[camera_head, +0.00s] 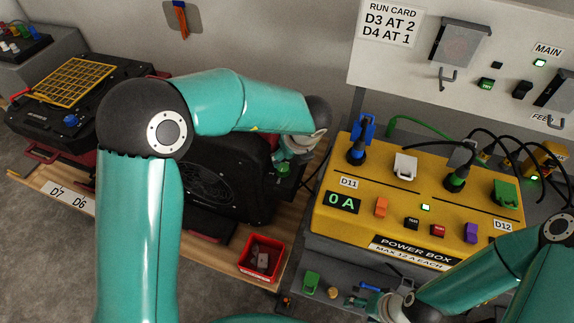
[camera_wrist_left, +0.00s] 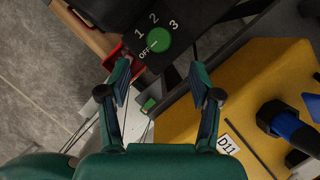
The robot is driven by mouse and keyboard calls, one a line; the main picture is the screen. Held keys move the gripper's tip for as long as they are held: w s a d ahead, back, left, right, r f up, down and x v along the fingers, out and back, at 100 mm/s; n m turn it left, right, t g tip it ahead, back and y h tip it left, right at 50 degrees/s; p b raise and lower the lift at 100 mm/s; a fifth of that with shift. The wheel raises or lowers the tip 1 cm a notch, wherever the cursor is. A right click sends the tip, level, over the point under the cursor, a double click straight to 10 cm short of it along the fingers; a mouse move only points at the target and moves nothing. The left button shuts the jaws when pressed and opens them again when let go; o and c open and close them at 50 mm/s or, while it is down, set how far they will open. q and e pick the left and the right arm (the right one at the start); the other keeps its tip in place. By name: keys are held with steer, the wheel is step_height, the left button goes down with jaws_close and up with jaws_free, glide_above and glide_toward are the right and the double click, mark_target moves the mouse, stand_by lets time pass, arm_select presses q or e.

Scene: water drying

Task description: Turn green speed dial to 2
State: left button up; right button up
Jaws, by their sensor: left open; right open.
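The green speed dial (camera_wrist_left: 160,40) is a round knob on a dark panel, with OFF, 1, 2 and 3 printed around it in the left wrist view. A short pale mark shows on its OFF side; its exact setting is hard to read. In the head view the dial (camera_head: 283,169) shows small on the black blower's side. My left gripper (camera_wrist_left: 160,70) is open and empty, its fingertips apart on either side just short of the dial; it also shows in the head view (camera_head: 291,150). My right gripper (camera_head: 388,304) is open at the bottom, near the power box.
The yellow power box (camera_head: 330,222) stands right of the blower, with a blue-handled plug (camera_head: 362,139) on top. A red bin (camera_head: 249,266) sits on the wooden bench in front. A run card (camera_head: 390,22) reads D3 at 2, D4 at 1.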

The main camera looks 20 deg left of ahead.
mark_target(283, 167)
arm_select(q)
steer(key=x, duration=0.9)
steer(key=shift+a, duration=0.1)
